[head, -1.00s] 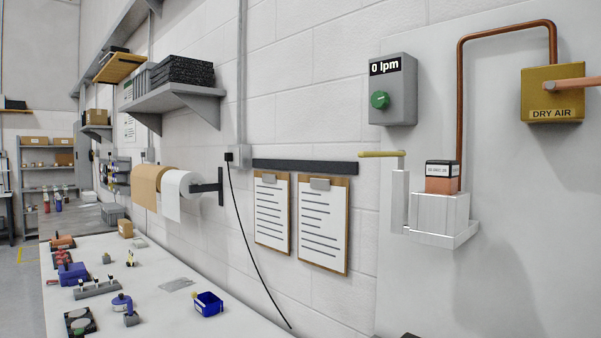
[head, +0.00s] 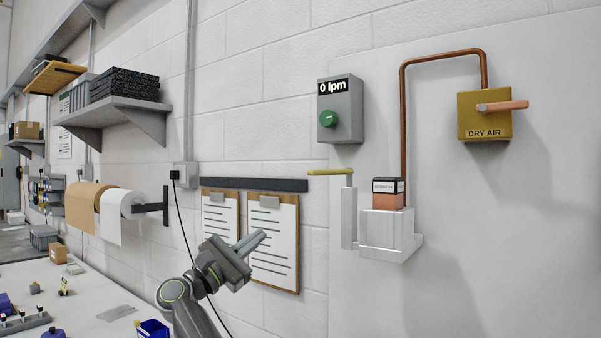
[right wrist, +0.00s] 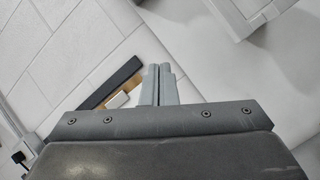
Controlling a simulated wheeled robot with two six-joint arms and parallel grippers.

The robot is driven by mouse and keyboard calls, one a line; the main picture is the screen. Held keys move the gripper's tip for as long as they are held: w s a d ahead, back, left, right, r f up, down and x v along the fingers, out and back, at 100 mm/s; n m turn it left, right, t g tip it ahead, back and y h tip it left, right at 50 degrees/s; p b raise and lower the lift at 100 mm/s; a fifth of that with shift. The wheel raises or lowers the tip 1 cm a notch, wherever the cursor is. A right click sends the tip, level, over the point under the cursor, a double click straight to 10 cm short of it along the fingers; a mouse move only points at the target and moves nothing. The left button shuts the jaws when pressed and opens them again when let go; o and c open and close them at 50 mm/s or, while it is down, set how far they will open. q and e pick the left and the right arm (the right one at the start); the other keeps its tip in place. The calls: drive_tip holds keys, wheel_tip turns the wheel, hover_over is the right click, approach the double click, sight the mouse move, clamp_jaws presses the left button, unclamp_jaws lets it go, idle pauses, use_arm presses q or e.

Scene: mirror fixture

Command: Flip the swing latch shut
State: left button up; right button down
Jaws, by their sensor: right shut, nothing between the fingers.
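The swing latch (head: 331,171) is a yellow bar on top of a white post (head: 348,217). It points out to the left, away from the white holder (head: 388,234) beside the post. A block with a dark and white top and an orange lower part (head: 388,193) sits in the holder, under a copper pipe. My right gripper (head: 262,238) is in front of the clipboards, left of and below the latch, apart from it. Its fingers are together and empty, as the right wrist view (right wrist: 160,70) also shows. My left gripper is not in view.
A grey box reading 0 lpm (head: 340,110) with a green knob is above the latch. A yellow DRY AIR box (head: 484,117) with a copper-coloured handle is at the upper right. Two clipboards (head: 273,262) hang under a dark strip (head: 255,185). The panel below the holder is clear.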

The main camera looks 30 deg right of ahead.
sight(333, 172)
drive_tip(key=s+a+r+m+g+y, duration=0.1)
drive_tip(key=s+a+r+m+y, duration=0.1)
drive_tip(key=s+r+m, duration=0.2)
drive_tip(key=s+a+r+m+g+y, duration=0.1)
drive_tip(key=s+a+r+m+y, duration=0.1)
drive_tip(key=r+m, duration=0.5)
wheel_tip(333, 172, up, 4)
drive_tip(key=shift+s+a+f+y, duration=0.15)
drive_tip(key=shift+s+a+y, duration=0.3)
drive_tip(key=shift+s, duration=0.65)
drive_tip(key=shift+w, duration=0.1)
drive_tip(key=shift+d, duration=0.15)
drive_tip(key=s+d+p, duration=0.2)
drive_tip(key=d+p, duration=0.4)
drive_tip(key=d, duration=0.5)
drive_tip(key=shift+d, duration=0.2)
drive_tip(key=shift+s+a, duration=0.1)
drive_tip(key=shift+s+f, duration=0.1)
